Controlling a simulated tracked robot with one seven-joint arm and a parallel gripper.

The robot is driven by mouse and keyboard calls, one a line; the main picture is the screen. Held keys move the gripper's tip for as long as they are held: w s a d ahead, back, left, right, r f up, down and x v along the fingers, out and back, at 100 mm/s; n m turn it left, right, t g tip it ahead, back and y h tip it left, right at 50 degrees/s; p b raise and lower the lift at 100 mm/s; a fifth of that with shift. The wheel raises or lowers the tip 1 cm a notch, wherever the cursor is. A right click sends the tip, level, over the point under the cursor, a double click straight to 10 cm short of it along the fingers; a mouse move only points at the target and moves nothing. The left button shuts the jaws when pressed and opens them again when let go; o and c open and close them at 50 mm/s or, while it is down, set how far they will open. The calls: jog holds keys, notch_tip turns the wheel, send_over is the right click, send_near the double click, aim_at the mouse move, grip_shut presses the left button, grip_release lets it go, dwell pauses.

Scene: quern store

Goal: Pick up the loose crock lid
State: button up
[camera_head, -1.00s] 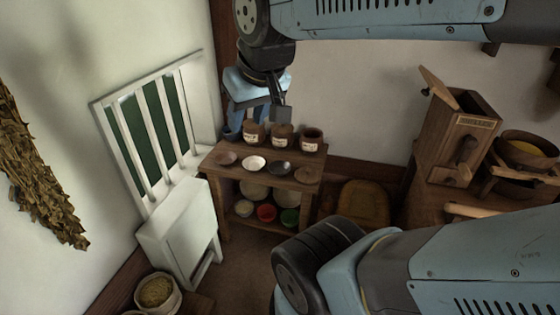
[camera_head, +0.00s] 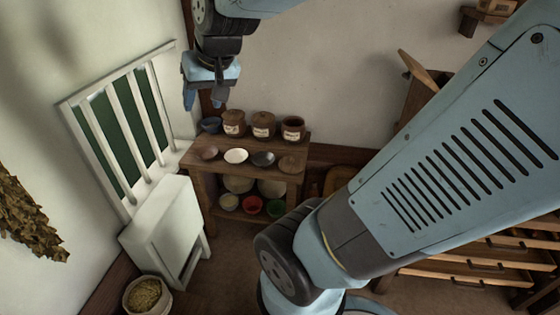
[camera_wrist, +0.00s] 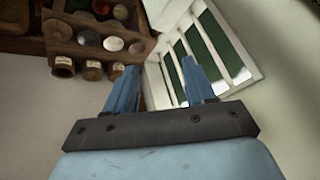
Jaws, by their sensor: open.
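The loose crock lid appears to be the brown disc with a small knob (camera_head: 291,164) at the front right of the wooden stand's top. It also shows in the wrist view (camera_wrist: 58,30), at the upper left. Behind it stands an open brown crock (camera_head: 293,128). Two labelled crocks with lids on, one at the left (camera_head: 232,122) and one in the middle (camera_head: 263,125), stand beside it. My gripper (camera_head: 204,98) is open and empty, up and left of the stand, well apart from the lid. Its spread fingers show in the wrist view (camera_wrist: 160,88).
A brown dish (camera_head: 207,154), a white dish (camera_head: 236,156) and a dark dish (camera_head: 263,159) lie in a row left of the lid. A white slatted chair-like piece (camera_head: 165,222) stands close on the left.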

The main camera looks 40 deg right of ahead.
jog(key=w+d+f+m, duration=0.25)
jog(key=w+f, duration=0.25)
jog(key=w, duration=0.3)
jog(key=w+d+f+m, duration=0.1)
jog(key=w+f+m, duration=0.2)
jog(key=w+f, duration=0.35)
jog(key=w+d+f+m+h, duration=0.2)
jog(key=w+d+f, duration=0.15)
jog(key=f, duration=0.25)
jog(key=w+d+f+m+h, duration=0.2)
jog(key=w+d+f, duration=0.15)
jog(key=f, duration=0.25)
jog(key=m+g+h, duration=0.1)
jog(key=m+h, duration=0.2)
jog(key=h, duration=0.9)
send_near(291, 161)
jog(key=x, duration=1.3)
grip_shut()
